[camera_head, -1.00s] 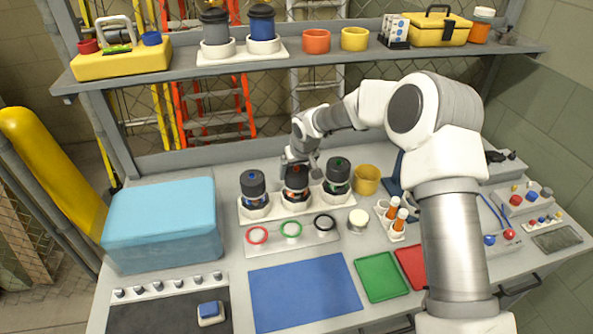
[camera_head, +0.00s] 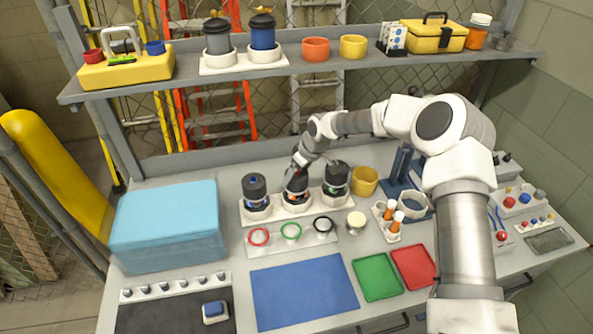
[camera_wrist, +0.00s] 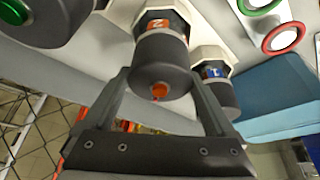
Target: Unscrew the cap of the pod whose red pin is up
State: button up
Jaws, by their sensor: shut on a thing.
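Three dark-capped pods stand in a white rack (camera_head: 276,211) on the bench. The middle pod (camera_head: 296,188) has an orange label, and a red pin (camera_wrist: 159,91) shows on the end of its dark cap (camera_wrist: 160,68) in the wrist view. My gripper (camera_head: 297,166) reaches it from above and behind; in the wrist view its fingers (camera_wrist: 160,80) lie on both sides of that cap, shut on it. The left pod (camera_head: 255,192) has a blue pin and blue label.
The neighbouring pods stand close on both sides. Coloured rings (camera_head: 290,231) lie on a plate in front. A yellow cup (camera_head: 364,181) stands to the right, and a blue case (camera_head: 168,226) to the left. The blue mat (camera_head: 304,291) is clear. A shelf (camera_head: 330,65) runs above.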

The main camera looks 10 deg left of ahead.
jog(key=n+g, duration=0.1)
jog(key=n, duration=0.1)
jog(key=shift+n, duration=0.3)
jog(key=n, duration=0.1)
jog(key=n+g+b, duration=0.1)
jog(key=n, duration=0.1)
jog(key=shift+f+n+g+y, duration=0.15)
jog(key=shift+n+g+y, duration=0.15)
jog(key=n+g+b, duration=0.1)
jog(key=n+b, duration=0.1)
jog(key=n, duration=0.1)
jog(key=shift+n, duration=0.4)
jog(key=shift+n+g, duration=0.4)
jog(key=shift+n, duration=0.2)
jog(key=shift+r, duration=0.2)
jog(key=o, duration=0.9)
jog(key=shift+r+h, duration=0.1)
jog(key=shift+h, duration=0.3)
